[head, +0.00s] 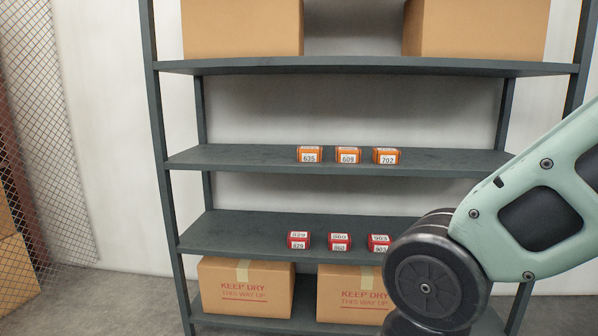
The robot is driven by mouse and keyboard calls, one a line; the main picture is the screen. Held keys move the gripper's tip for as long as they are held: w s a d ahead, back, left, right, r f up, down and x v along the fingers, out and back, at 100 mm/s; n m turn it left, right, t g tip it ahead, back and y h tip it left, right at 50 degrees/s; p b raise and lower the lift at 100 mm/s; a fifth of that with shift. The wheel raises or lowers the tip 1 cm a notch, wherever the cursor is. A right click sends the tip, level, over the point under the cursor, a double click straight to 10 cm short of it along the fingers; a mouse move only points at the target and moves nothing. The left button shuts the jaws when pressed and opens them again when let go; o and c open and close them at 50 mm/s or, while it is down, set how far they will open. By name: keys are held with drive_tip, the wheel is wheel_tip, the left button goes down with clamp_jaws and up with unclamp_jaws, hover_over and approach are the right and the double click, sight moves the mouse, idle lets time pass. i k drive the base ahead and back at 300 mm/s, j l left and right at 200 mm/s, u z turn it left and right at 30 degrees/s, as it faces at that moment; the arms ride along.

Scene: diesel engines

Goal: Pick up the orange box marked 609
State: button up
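The orange box marked 609 (348,156) sits on the middle shelf (240,157) of a dark grey rack. It is the centre one of three small orange boxes in a row. The box marked 635 (310,155) is to its left and the box marked 702 (386,156) to its right, with small gaps between them. My arm (515,210) reaches in from the right edge, in front of the rack's right side. My gripper is not in the head view.
Three red boxes, with 829 (298,241) leftmost, stand on the shelf below (225,232). Large cardboard boxes stand on the top shelf (360,66) and the bottom one. The left part of the middle shelf is free. A wire mesh (45,130) is at left.

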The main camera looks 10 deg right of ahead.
sight(353, 155)
drive_tip(key=i+l, duration=0.15)
drive_tip(key=i, duration=0.15)
drive_tip(key=i+l, duration=0.15)
drive_tip(key=i+l+z, duration=0.25)
drive_tip(key=i, duration=0.2)
drive_tip(key=i+z, duration=0.2)
drive_tip(key=i, duration=0.3)
